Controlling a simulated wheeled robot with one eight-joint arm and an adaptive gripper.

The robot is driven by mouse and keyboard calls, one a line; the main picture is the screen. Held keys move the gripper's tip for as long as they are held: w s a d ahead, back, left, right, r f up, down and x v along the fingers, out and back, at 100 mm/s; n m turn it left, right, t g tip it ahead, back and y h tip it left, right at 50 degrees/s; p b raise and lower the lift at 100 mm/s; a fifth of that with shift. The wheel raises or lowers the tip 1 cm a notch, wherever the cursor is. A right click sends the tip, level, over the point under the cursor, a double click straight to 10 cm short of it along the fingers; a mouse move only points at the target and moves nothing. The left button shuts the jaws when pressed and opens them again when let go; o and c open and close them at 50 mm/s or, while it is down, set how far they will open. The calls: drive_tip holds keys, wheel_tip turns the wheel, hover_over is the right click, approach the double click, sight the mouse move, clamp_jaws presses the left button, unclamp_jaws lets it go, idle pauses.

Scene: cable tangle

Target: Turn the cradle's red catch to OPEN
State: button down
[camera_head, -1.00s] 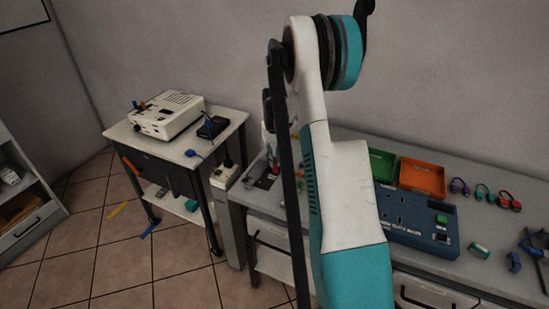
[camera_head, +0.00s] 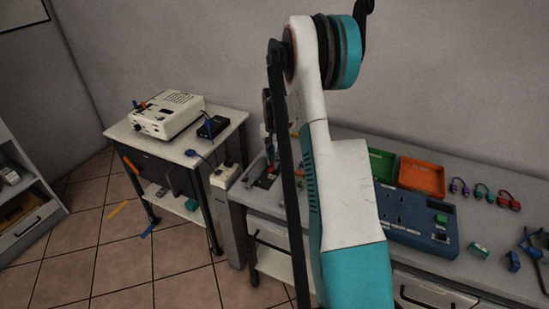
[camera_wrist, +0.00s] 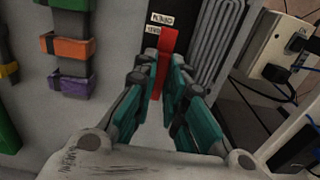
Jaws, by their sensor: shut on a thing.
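The red catch (camera_wrist: 168,42) shows in the wrist view as a narrow red bar on a dark fitting, its lower part running down between my fingers. My gripper (camera_wrist: 160,78), with teal finger pads, is shut on the catch from both sides. Two small white labels lie just left of the catch's far end; the farther label (camera_wrist: 162,18) reads OPEN upside down, and the nearer one is too small to read. In the head view, the cradle area (camera_head: 266,178) with a small red patch is at the bench's left end, partly hidden by my arm, and the gripper's hold is not clear there.
Colored clips (camera_wrist: 70,47) lie left of my gripper. A power strip (camera_wrist: 278,45) with plugs and cables is farther right. Green and orange (camera_head: 422,178) trays and a blue panel (camera_head: 415,215) occupy the bench.

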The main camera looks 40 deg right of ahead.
idle(0.3)
drive_tip(key=c, duration=1.6)
unclamp_jaws()
drive_tip(key=shift+c, duration=0.2)
drive_tip(key=shift+r, duration=0.1)
wheel_tip(320, 180, up, 12)
